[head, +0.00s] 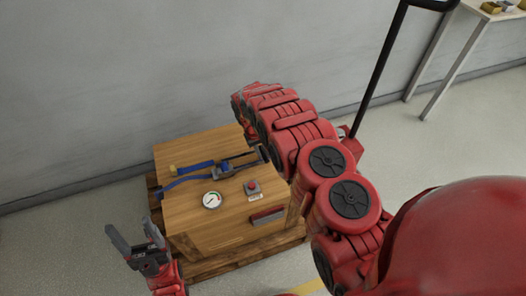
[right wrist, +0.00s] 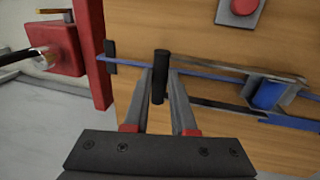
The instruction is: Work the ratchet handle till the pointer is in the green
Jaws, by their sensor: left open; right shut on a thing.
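A wooden crate (head: 178,221) has a blue strap (head: 181,182) across its top, running to a grey metal ratchet (head: 226,168). A round white gauge (head: 212,200) sits on the crate; its pointer is too small to read against the colours. My right gripper (head: 259,155) is at the ratchet's right end, partly hidden by my arm. In the right wrist view its fingers (right wrist: 160,80) are shut on the upright black handle (right wrist: 160,65), with the blue ratchet drum (right wrist: 267,93) to the right. My left gripper (head: 132,228) is open and empty, left of the crate.
A red button (head: 252,187) is on the crate near the gauge. The crate stands on a wooden pallet (head: 215,268) close to the grey wall. A black pole (head: 378,70) stands behind my right arm, and a white table (head: 478,12) is at the far right.

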